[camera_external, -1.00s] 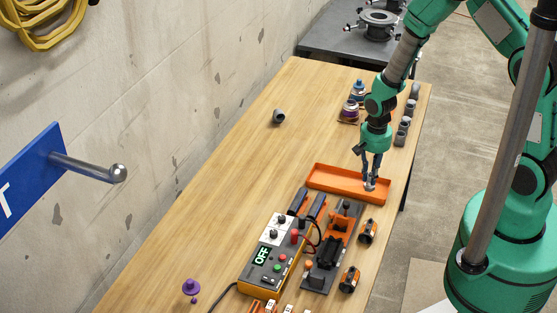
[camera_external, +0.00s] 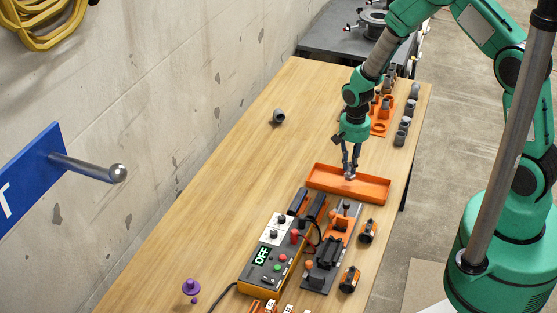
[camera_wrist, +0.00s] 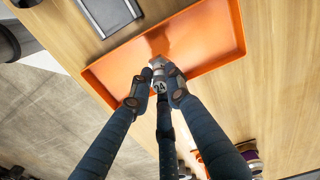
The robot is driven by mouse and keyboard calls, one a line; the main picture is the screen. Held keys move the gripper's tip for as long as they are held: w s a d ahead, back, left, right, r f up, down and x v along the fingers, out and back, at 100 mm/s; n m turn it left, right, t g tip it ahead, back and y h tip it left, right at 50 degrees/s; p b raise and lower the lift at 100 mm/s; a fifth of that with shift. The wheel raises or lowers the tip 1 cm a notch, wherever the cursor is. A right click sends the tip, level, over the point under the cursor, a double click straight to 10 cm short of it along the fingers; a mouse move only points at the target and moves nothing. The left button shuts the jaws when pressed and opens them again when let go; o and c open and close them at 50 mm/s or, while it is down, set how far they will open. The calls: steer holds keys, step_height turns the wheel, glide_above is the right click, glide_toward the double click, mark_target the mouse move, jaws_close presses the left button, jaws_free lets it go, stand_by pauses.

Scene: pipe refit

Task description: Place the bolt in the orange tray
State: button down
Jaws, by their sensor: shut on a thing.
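The orange tray (camera_external: 375,187) lies on the wooden table, in the middle of the external view. The fingers hide much of the bolt. I cannot tell whether the bolt touches the tray floor.
A control box (camera_external: 268,258) reading OFF and a dark fixture (camera_external: 330,250) stand in front of the tray. Grey pipe fittings (camera_external: 402,130) and an orange plate (camera_external: 380,128) are behind it. A lone grey elbow (camera_external: 279,116) lies left. The table's left middle is clear.

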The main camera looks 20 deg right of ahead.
mark_target(350, 175)
steer(key=shift+f, duration=1.65)
steer(key=shift+f, duration=0.1)
steer(key=c, duration=1.7)
jaws_free()
steer(key=shift+o, duration=0.2)
step_height(350, 175, up, 12)
steer(key=shift+r+p, duration=0.1)
steer(key=shift+p, duration=0.2)
